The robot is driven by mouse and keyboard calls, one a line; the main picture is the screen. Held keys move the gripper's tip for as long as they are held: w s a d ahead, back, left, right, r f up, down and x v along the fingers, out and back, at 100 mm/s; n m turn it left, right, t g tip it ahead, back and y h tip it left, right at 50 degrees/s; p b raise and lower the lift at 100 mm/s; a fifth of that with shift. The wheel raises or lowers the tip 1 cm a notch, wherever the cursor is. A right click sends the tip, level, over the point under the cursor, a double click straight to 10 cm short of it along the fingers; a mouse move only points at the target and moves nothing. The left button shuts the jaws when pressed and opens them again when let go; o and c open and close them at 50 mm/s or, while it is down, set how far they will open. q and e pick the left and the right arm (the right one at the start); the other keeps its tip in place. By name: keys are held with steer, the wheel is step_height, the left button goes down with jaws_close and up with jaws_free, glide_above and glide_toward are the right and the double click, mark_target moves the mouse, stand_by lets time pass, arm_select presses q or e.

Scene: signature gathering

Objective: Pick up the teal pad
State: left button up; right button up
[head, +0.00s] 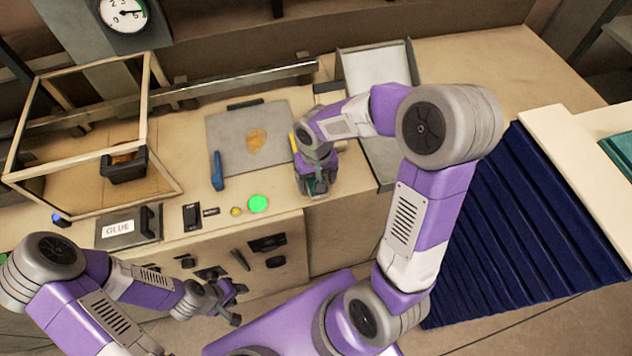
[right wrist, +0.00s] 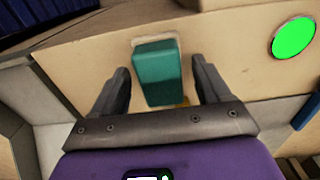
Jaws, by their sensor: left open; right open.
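The teal pad (right wrist: 157,72) is a small upright-looking block in the right wrist view, with a pale strip at its far end. It lies between the two spread fingers of my right gripper (right wrist: 160,68), with a gap on each side. In the head view my right gripper (head: 316,186) points down at the bench's front edge, right of the grey plate, and mostly hides the pad. My left gripper (head: 228,303) is open and empty, low in front of the bench.
A lit green button (head: 258,204) and a blue-handled tool (head: 217,171) are left of the right gripper. A grey plate (head: 228,133) bears a tan patch. A GLUE box (head: 128,228) and a wooden-framed case (head: 149,100) stand at left. Dark blue ribbed sheet (head: 530,215) lies at right.

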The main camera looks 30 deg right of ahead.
steer(key=shift+w, duration=0.1)
steer(key=c, duration=1)
step_height(320, 180, up, 10)
steer(key=shift+r+p, duration=0.1)
steer(key=shift+p, duration=0.45)
